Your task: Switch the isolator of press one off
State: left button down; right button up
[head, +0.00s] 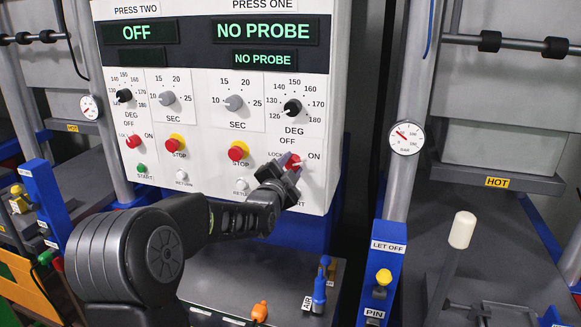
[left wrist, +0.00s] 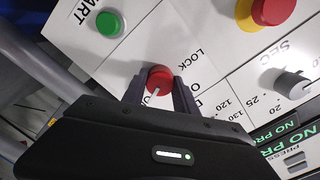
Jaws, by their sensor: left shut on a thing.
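The isolator of press one is a red knob (head: 291,160) at the lower right of the white panel, with LOCK, OFF and ON printed around it. My left gripper (head: 284,171) is at it, with its fingers closed on the knob's sides and partly covering it. In the left wrist view the red knob (left wrist: 159,76) sits between the two fingertips (left wrist: 159,88). Its white pointer line points down-left, towards the partly hidden ON print. The press one display (head: 264,30) reads NO PROBE. My right gripper is not in view.
A red stop button on yellow (head: 238,151) and a grey SEC dial (head: 233,103) are near my left arm. Press two's red isolator (head: 133,141) and green start button (head: 141,168) are further left. A blue LET OFF post (head: 384,262) stands at the right.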

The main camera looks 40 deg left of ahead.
pick_arm(q)
jog(key=n+b, duration=1.7)
jog(key=shift+n, duration=0.4)
dwell(0.3)
jog(key=c, duration=1)
grip_release()
jog(key=shift+o, duration=0.2)
